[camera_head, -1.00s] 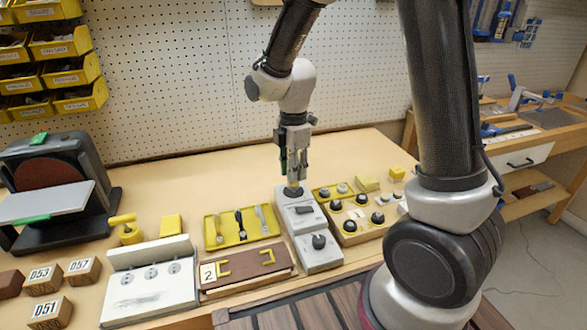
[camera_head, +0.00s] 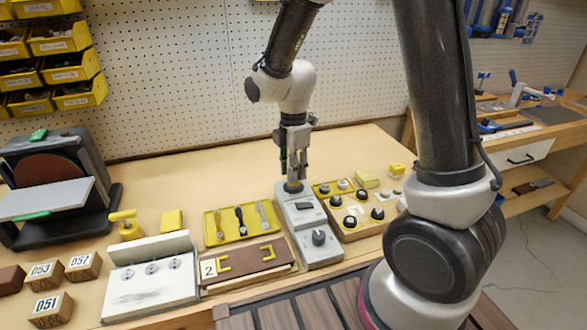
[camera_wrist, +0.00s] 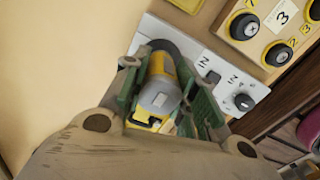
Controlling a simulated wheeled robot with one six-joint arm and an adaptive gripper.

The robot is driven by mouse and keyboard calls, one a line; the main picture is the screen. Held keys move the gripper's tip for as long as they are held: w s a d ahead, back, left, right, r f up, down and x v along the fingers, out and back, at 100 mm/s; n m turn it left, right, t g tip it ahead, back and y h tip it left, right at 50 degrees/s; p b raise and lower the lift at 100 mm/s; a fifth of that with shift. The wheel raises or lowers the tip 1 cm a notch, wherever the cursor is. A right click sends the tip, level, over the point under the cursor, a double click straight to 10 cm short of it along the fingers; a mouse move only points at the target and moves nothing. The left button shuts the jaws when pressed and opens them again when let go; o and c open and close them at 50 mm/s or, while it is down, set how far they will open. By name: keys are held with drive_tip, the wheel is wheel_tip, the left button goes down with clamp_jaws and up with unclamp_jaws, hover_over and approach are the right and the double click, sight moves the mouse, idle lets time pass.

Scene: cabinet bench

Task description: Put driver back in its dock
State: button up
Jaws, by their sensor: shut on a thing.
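The driver is a yellow and grey cylinder (camera_wrist: 160,95) between the green-padded fingers of my gripper (camera_wrist: 166,100) in the wrist view. In the head view my gripper (camera_head: 294,165) points straight down and is shut on the driver, whose lower part (camera_head: 293,184) shows below the fingers. The dock is a light grey box (camera_head: 304,216) with a dark round socket at its far end; it also shows in the wrist view (camera_wrist: 151,28). The driver is upright at the socket. How deep it sits is hidden by the fingers.
The bench behind the dock is clear.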

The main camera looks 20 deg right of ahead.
drive_tip(key=shift+f, duration=0.85)
idle(0.8)
drive_tip(key=o, duration=1.3)
drive_tip(key=shift+r, duration=3.5)
